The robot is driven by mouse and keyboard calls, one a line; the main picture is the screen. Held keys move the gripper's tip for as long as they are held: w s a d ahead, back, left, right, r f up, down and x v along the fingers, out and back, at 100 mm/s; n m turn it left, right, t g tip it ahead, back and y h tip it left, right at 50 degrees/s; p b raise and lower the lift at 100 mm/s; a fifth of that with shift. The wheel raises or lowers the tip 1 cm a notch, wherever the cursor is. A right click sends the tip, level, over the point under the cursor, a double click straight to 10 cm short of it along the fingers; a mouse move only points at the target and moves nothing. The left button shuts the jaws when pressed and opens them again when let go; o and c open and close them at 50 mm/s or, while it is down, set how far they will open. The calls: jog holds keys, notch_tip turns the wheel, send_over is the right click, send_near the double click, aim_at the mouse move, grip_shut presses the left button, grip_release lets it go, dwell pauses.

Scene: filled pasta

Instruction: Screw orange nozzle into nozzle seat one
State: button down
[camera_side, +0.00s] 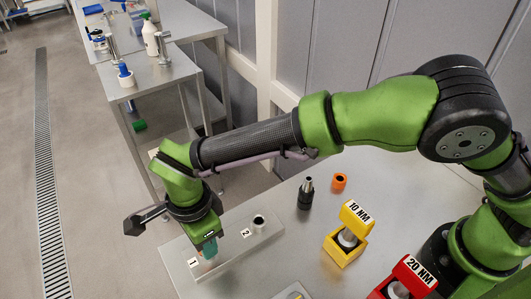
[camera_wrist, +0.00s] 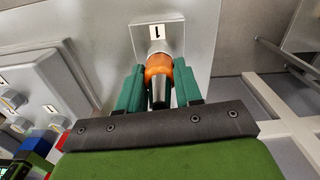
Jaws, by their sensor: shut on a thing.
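My gripper (camera_wrist: 158,88) is shut on the orange nozzle (camera_wrist: 158,66), its teal fingers on either side of the orange band. A dark tapered end of the nozzle points towards my palm. The other end meets nozzle seat one (camera_wrist: 156,46), a short grey cylinder beside the label "1". I cannot tell how deep the nozzle sits in it. In the side view my gripper (camera_side: 208,249) points down over the metal block (camera_side: 232,258) next to label "1" (camera_side: 193,262); the fingers mostly hide the nozzle and seat. Seat two (camera_side: 259,221) stands empty beside label "2".
A black nozzle (camera_side: 306,193) and an orange ring-shaped part (camera_side: 339,181) stand on the metal table behind the block. A yellow "10 NM" tool (camera_side: 346,237) and a red "20 NM" tool (camera_side: 405,280) stand to the right. The table between is clear.

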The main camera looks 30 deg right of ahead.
jog(key=m, duration=1.1)
jog(key=shift+f, duration=0.1)
jog(key=c, duration=0.7)
grip_release()
